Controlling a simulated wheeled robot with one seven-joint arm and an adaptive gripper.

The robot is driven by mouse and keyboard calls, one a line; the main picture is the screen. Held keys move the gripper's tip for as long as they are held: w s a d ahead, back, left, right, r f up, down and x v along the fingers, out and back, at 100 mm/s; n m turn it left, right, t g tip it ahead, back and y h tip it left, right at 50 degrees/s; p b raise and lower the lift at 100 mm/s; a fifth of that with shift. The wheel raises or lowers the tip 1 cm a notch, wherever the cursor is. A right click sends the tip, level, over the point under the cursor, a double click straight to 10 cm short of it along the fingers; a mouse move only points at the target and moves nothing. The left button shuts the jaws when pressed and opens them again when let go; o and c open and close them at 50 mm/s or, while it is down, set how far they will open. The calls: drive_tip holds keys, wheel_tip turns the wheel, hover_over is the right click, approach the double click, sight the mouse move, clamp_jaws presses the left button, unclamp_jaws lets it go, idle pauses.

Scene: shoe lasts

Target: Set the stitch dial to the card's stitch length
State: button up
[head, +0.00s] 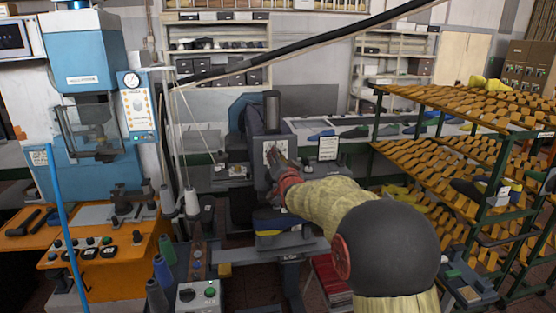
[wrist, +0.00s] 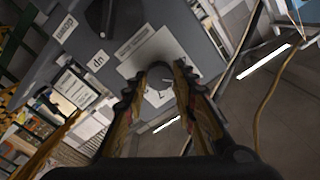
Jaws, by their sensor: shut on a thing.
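The stitch dial (wrist: 160,72) is a dark round knob on a pale plate (wrist: 134,66) on the grey machine face. In the wrist view the two fingers of my gripper (wrist: 161,82) lie on either side of it, shut on it. In the head view my gripper (head: 277,157) reaches the pale plate on the front of the grey machine (head: 258,178), and its fingers cover the dial. A white card (head: 328,148) with small print stands right of the machine. The print and the dial's setting are too small to read.
A blue press (head: 92,60) over an orange bench (head: 95,265) stands at the left. Thread cones (head: 192,203) stand just left of the machine. Slanted racks of wooden pieces (head: 450,150) fill the right.

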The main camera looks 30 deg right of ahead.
drive_tip(key=o, duration=1.1)
drive_tip(key=v, duration=1.2)
